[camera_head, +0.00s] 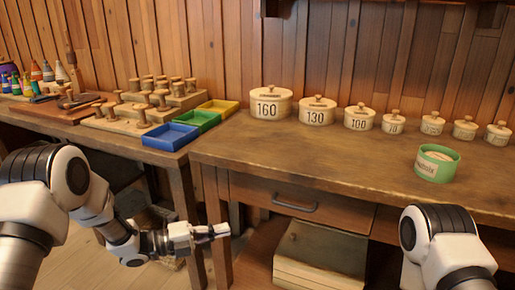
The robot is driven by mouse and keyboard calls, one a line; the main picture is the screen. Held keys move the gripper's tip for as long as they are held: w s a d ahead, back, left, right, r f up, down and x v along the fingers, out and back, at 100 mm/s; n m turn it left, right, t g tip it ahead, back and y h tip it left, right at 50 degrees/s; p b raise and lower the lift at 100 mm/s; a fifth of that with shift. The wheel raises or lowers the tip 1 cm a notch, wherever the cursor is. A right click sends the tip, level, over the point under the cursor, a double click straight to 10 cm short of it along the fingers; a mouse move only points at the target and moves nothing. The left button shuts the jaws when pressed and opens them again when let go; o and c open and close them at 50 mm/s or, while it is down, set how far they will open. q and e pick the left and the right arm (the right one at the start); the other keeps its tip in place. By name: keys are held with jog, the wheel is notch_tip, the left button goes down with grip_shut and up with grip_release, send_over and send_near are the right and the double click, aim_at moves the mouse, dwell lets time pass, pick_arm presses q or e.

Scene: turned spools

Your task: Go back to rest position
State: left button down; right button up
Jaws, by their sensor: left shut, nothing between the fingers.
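My left gripper (212,232) is shut and empty. It hangs in front of the workbench, below the tabletop edge, near the corner where the two benches meet, and points to the right. My left arm (75,185) comes in from the left. My right arm (440,240) shows only as a joint at the lower right, and its gripper is out of view.
The right tabletop (300,170) carries lidded pots numbered 160 (270,103), 130 (317,111) and smaller, and a green round container (437,163). Blue (170,136), green (197,121) and yellow (218,107) trays and wooden spools (143,115) stand left. A wooden box (318,255) is below.

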pick_arm(q)
jog(key=s+d+f+n+y, duration=0.1)
jog(key=s+f+n+y, duration=0.15)
jog(key=f, duration=0.35)
jog(key=s+f+n+y, duration=0.1)
jog(key=s+f+n, duration=0.3)
jog(key=f, duration=0.3)
jog(key=s+a+f+n+g+y, duration=0.2)
jog(key=s+a+f+n+y, duration=0.25)
jog(key=s+f+n, duration=0.45)
jog(key=s+a+f+n+g+y, duration=0.1)
jog(key=s+a+f+n+y, duration=0.4)
jog(key=s, duration=0.6)
jog(key=s+a+n+g+y, duration=0.3)
jog(key=s+a+n+g, duration=0.1)
jog(key=s+n, duration=0.6)
notch_tip(320, 180, up, 22)
jog(key=p, duration=2.3)
jog(key=shift+f+n, duration=0.1)
jog(key=shift+n, duration=0.15)
